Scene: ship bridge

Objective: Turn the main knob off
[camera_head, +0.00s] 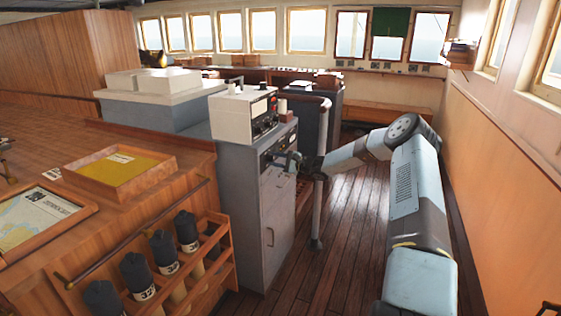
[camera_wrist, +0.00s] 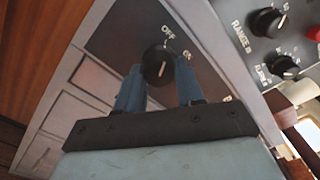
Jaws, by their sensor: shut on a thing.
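The main knob (camera_wrist: 153,55) is round and black, on a dark panel with the labels OFF and ON beside it in the wrist view. A short pale mark shows on its face; I cannot tell clearly which label it points at. My gripper (camera_wrist: 159,67) has its two blue fingers on either side of the knob and is shut on it. In the head view my gripper (camera_head: 289,159) reaches the upper front of the grey cabinet (camera_head: 246,190), and the knob is too small and covered to make out there.
A white instrument box (camera_head: 236,116) with black knobs stands on the cabinet just above my gripper. Its range knob (camera_wrist: 267,21) is close by in the wrist view. A grey vertical post (camera_head: 318,212) stands near my forearm. The wooden floor (camera_head: 345,235) in the aisle is clear.

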